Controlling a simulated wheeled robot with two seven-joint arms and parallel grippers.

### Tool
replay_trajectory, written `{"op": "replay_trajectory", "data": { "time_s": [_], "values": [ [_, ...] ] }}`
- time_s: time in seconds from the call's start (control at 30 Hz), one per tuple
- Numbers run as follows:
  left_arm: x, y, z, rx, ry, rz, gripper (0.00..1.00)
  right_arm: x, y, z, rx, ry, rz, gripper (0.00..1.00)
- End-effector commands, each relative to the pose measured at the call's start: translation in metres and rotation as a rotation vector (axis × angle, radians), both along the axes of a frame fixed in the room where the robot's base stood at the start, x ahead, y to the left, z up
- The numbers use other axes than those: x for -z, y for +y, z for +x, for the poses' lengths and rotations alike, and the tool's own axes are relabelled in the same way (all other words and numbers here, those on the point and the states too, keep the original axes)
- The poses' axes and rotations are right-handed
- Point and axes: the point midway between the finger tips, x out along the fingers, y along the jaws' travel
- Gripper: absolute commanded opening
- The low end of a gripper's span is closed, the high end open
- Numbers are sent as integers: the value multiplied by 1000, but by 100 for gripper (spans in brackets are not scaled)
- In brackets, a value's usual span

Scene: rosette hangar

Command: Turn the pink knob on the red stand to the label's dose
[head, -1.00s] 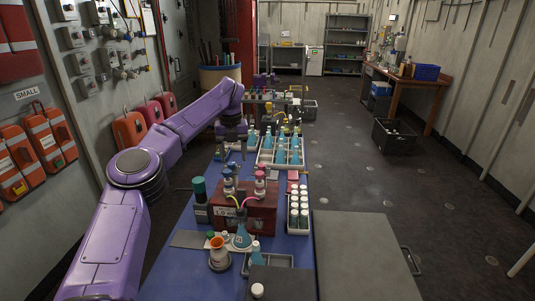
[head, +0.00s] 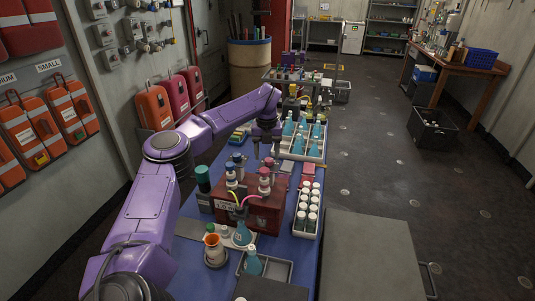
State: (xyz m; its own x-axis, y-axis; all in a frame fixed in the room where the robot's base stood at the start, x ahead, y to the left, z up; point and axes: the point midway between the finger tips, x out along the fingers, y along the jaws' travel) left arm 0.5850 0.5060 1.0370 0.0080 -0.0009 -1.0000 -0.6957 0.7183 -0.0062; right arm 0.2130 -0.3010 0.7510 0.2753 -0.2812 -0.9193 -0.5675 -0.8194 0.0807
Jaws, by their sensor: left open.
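The red stand (head: 268,214) sits on the blue-topped bench, with a small white label (head: 222,205) on its front; its print is too small to read. The pink knob (head: 265,171) tops the right white dispenser on the stand. A dark blue knob (head: 238,158) tops the left one. Yellow and pink tubes lead toward a flask of blue liquid (head: 242,234) in front. My left gripper (head: 266,154) is open and empty, fingers pointing down, appearing just above and behind the pink knob, with no clear contact. My right gripper is not in view.
A rack of white-capped bottles (head: 308,208) stands right of the stand, and a tray of blue flasks (head: 316,155) behind it. A dark green-capped bottle (head: 203,181) is at left. An orange-brown vessel (head: 214,247) stands in front. A grey surface (head: 370,255) fills the front right.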

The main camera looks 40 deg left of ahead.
Motion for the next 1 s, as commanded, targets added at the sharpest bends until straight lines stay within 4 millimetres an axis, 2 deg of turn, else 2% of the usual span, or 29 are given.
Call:
{"op": "replay_trajectory", "data": {
  "time_s": [0.13, 0.4, 0.43, 0.5, 0.6, 0.83, 1.0],
  "values": [
    [16, -1, 1, 2, 3, 0, 59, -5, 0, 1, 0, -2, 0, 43],
    [19, -2, 2, 2, 0, 0, 59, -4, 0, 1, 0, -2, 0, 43],
    [19, -2, 2, 3, 0, 0, 52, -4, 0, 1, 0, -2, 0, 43],
    [19, -2, 2, 3, 0, 0, 30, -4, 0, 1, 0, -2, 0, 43],
    [19, -2, 2, 3, 1, 1, 3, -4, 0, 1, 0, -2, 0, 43],
    [20, -1, 2, -4, 0, 3, 3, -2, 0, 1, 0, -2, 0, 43],
    [22, -1, 2, -49, -2, 2, 3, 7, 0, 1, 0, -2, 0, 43]
  ]
}}
